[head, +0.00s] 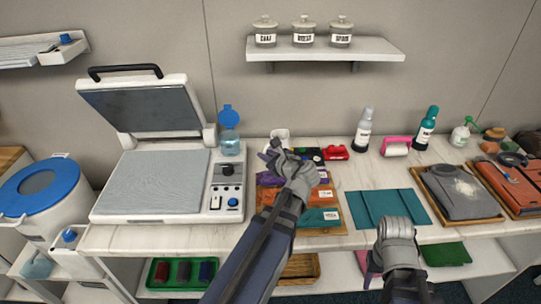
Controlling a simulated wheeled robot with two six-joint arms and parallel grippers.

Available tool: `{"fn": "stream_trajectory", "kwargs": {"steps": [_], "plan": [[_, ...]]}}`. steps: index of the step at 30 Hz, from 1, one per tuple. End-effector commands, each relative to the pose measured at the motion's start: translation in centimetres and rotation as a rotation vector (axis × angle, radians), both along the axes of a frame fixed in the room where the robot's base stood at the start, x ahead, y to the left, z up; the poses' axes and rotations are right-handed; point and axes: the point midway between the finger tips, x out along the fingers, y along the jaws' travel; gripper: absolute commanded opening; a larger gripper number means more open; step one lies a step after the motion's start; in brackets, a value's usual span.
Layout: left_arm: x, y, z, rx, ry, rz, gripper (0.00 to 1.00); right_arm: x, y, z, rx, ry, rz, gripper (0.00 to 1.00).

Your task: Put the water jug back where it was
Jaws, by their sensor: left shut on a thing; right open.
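My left gripper (272,156) is over the counter, to the right of the heat press. It is shut on a small white vessel (281,134), which shows just behind its fingers. The gripper hides the lower part of this vessel, so I cannot tell whether it touches the counter or is the water jug. A clear container with bluish water (229,143) and a raised blue lid stands apart, behind the press's control panel. My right gripper (395,228) is open and empty in front of the teal cloth, near the counter's front edge.
The heat press (152,182) stands open at left. An orange and teal stack (318,217) lies under my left arm. The teal folded cloth (388,207), a grey garment tray (458,192) and bottles (363,130) are at right. A wall shelf (325,48) holds three jars.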

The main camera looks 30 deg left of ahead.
Motion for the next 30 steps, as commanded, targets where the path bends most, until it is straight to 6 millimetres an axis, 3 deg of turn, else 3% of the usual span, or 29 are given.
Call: {"fn": "stream_trajectory", "kwargs": {"steps": [18, 30], "plan": [[8.7, 8.4, 1.1, -0.009, 0.001, 0.021, 0.00, 0.0, 0.0, 1.3, 0.000, 0.000, 0.000, 0.50], [9.2, 9.3, 0.6, -0.010, 0.000, 0.021, 0.00, 0.0, 0.0, 0.7, 0.000, 0.000, 0.000, 0.50]]}}
